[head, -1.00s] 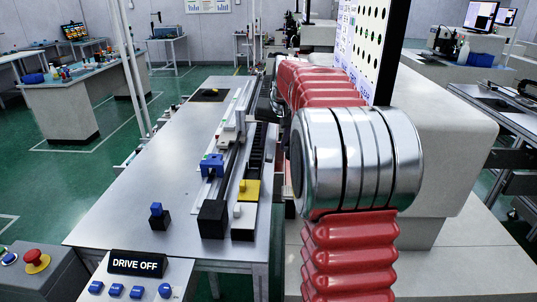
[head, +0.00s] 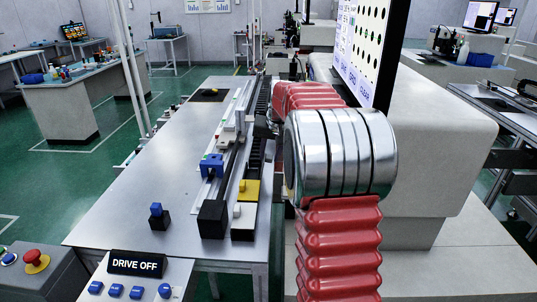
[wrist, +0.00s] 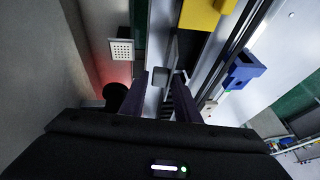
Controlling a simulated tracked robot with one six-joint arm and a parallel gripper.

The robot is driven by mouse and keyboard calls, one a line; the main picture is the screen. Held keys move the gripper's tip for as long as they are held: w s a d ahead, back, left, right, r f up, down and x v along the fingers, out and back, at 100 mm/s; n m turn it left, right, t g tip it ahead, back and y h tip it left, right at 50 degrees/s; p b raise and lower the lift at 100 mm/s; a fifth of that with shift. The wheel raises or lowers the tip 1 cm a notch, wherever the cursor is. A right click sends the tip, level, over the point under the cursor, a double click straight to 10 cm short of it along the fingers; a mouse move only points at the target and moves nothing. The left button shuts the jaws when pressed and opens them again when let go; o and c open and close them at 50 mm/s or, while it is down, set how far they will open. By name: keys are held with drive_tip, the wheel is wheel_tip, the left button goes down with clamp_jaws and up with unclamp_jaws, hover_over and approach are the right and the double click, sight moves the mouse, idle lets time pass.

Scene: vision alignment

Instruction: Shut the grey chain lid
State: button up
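A dark grey flat panel (wrist: 187,48), which may be the chain lid, lies beyond my fingers near the yellow block in the wrist view. I cannot tell how far open it is. The black ribbed chain (wrist: 181,100) shows between my fingers, and its long channel (head: 257,152) runs along the bench's right side in the head view. My gripper (wrist: 172,82) points down over this channel with its two dark fingers apart and nothing visibly held. In the head view my arm hides most of it; a dark part shows beside the channel.
A yellow block (head: 249,189) sits on the channel's near end. A blue block (head: 212,165) stands on the parallel rail to the left. A black box (head: 212,219) and a small blue-topped block (head: 156,212) are nearer. The left bench top is mostly clear.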

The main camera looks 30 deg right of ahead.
drive_tip(key=c, duration=0.6)
drive_tip(key=shift+a, duration=0.25)
drive_tip(key=shift+c, duration=0.4)
drive_tip(key=shift+d, duration=0.15)
